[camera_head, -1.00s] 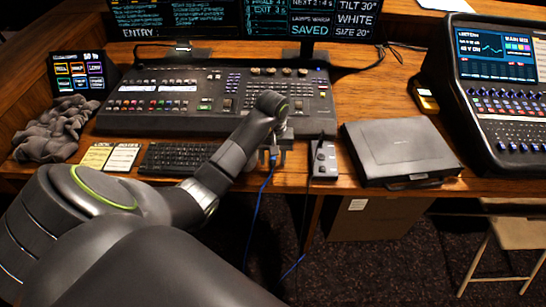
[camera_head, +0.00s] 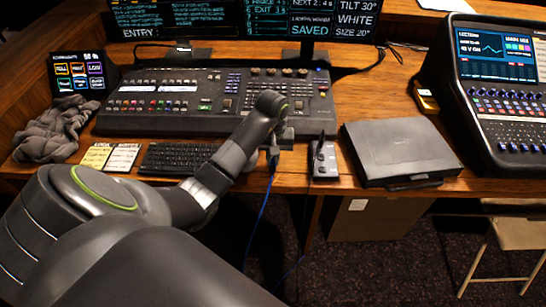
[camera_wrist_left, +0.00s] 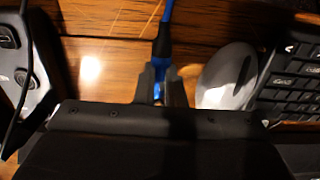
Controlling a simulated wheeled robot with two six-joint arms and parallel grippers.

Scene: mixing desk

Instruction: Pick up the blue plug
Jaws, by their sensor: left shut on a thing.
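The blue plug (camera_wrist_left: 157,92) is between the two dark fingers of my left gripper (camera_wrist_left: 161,76) in the wrist view, with its blue cable (camera_wrist_left: 166,20) running up out of the picture. The fingers are shut on it and hide most of its body. In the head view my left gripper (camera_head: 274,152) is at the desk's front, between the keyboard and a small black box. The blue cable (camera_head: 262,208) hangs from there over the front edge. Whether the plug touches the desk is hard to tell. My right gripper is not in view.
The small black box (camera_head: 324,158) stands close right of the gripper, and a closed black case (camera_head: 400,150) lies beyond it. The keyboard (camera_head: 180,158) is to the left. A pale mouse (camera_wrist_left: 228,76) is close beside the fingers. The lighting console (camera_head: 215,98) is behind.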

